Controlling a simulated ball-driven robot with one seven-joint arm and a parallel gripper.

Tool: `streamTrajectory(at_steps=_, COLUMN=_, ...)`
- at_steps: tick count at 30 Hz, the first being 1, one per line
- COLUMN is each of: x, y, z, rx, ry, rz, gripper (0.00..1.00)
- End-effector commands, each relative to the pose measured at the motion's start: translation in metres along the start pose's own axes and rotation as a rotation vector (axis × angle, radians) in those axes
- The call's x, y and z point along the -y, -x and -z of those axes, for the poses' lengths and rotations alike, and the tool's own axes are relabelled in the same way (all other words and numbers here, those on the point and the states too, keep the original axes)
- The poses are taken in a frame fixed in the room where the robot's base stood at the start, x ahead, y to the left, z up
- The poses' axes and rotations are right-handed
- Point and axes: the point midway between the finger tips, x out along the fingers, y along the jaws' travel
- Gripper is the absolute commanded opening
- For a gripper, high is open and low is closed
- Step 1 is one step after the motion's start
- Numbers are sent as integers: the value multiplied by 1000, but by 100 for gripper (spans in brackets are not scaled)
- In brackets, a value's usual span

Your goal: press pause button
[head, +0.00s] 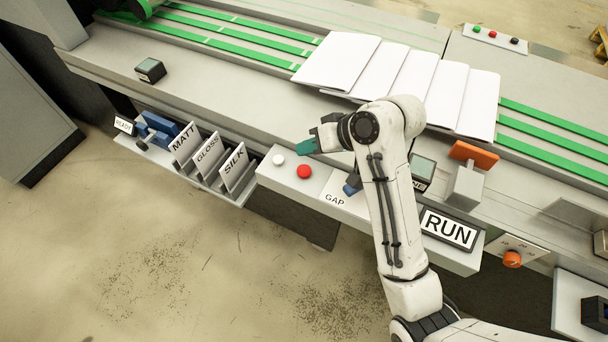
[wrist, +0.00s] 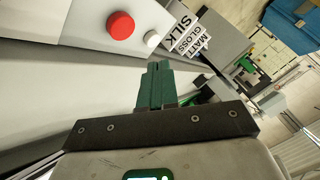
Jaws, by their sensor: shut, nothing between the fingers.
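A round red button (head: 304,171) and a smaller white button (head: 278,160) sit side by side on a grey front panel (head: 268,182). Neither shows a readable label, so I cannot tell which is pause. Both also show in the wrist view, the red button (wrist: 121,25) upper left and the white button (wrist: 152,39) beside it. My gripper (head: 303,147) has green fingers pointing left, just behind the buttons in the head view and apart from them. In the wrist view its fingers (wrist: 156,84) are together with nothing between them.
A GAP label (head: 334,199) and a RUN sign (head: 449,229) are on the same front. MATT, GLOSS and SILK cards (head: 235,167) stand in a rack to the left. White folded sheets (head: 395,75) lie on the green-railed bed behind. A small box (head: 150,70) stands far left.

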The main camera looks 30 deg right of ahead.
Motion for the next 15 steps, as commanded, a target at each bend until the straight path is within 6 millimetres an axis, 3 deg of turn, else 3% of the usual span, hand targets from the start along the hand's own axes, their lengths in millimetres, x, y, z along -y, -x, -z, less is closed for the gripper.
streamTrajectory(at_steps=4, x=-12, y=-16, z=-12, rx=-1, ry=1, rz=0, gripper=0)
streamTrajectory(at_steps=15, x=-23, y=-31, z=-22, rx=0, ry=1, rz=0, gripper=0)
